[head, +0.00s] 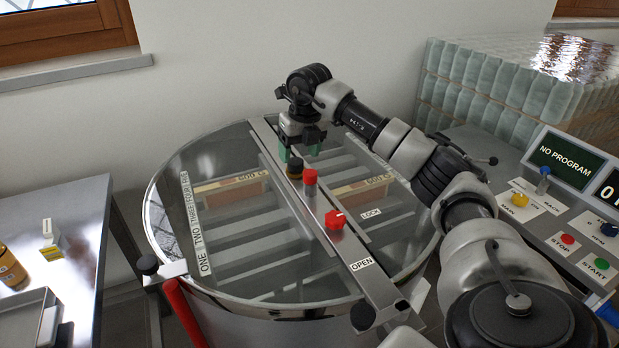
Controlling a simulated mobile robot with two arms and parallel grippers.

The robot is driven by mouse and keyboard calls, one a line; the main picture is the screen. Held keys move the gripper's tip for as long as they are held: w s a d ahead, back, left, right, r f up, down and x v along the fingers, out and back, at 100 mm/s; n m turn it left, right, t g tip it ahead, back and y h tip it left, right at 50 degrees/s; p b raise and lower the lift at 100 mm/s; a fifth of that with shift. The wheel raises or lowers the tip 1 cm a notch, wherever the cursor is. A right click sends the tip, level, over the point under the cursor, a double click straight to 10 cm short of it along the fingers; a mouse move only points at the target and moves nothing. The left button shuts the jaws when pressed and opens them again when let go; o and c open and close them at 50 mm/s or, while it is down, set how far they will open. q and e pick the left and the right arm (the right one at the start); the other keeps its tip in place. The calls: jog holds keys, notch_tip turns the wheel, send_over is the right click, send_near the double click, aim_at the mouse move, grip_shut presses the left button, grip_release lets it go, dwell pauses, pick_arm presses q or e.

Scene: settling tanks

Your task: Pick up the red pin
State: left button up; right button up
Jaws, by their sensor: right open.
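A small upright pin with a red top (310,177) and a duller lower part stands on the metal crossbar of the round tank lid. I take it to be the red pin. My right gripper (299,152) is open, pointing down over the bar just behind the pin. Its greenish fingertips are apart, and the pin is not between them. A short black knob (294,167) stands between the gripper and the pin, close below the fingers. My left gripper is not in view.
A red lock knob (336,219) sits on the crossbar (366,258), in front of the pin. The glass lid (240,225) spreads around it. A control panel (560,225) stands at right, a metal table (85,215) at left. A red handle (180,308) shows at front left.

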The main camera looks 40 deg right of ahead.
aim_at(310, 172)
jog(key=d, duration=0.2)
jog(key=shift+s+d+m+g+h, duration=0.15)
jog(key=shift+d+m+g+h, duration=0.15)
jog(key=shift+d+h, duration=0.1)
jog(key=shift+s+d+f, duration=0.1)
jog(key=shift+d+f, duration=0.05)
jog(key=shift+d, duration=0.05)
jog(key=f, duration=0.3)
jog(key=shift+a+f+p, duration=0.3)
jog(key=shift+f+p, duration=0.05)
jog(key=shift+f, duration=0.05)
jog(key=shift+d+f, duration=0.1)
jog(key=shift+f, duration=0.25)
notch_tip(310, 172, down, 4)
jog(key=shift+s+f+p, duration=0.15)
jog(key=shift+p, duration=0.7)
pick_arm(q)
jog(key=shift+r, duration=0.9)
pick_arm(e)
jog(key=shift+f, duration=0.35)
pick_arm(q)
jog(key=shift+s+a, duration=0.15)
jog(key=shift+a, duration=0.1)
pick_arm(e)
jog(key=c, duration=1)
jog(key=shift+r, duration=0.1)
